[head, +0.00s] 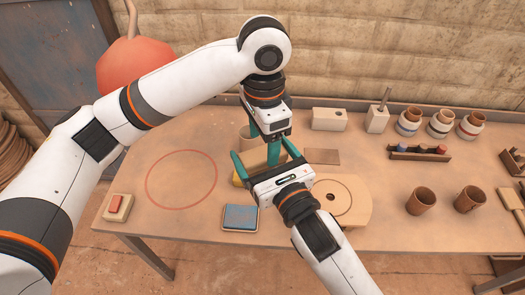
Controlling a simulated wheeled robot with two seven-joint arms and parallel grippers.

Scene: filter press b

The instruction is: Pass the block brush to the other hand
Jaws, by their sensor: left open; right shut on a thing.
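The block brush (254,158) is a tan block between the two teal fingers of my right gripper (263,156), above the middle of the table. My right gripper is shut on it, reaching in from the lower right. My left gripper (273,153) comes down from above, open, with its teal fingers close to the brush. I cannot tell whether they touch it. The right gripper's body and the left fingers hide much of the brush.
On the table (150,215) are a blue pad in a tray (240,217), a round-marked board (345,203), a red block on a small board (118,207), cups (421,201), jars (440,124) and a bottle rack (420,153). A red ring (181,180) marks clear table at left.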

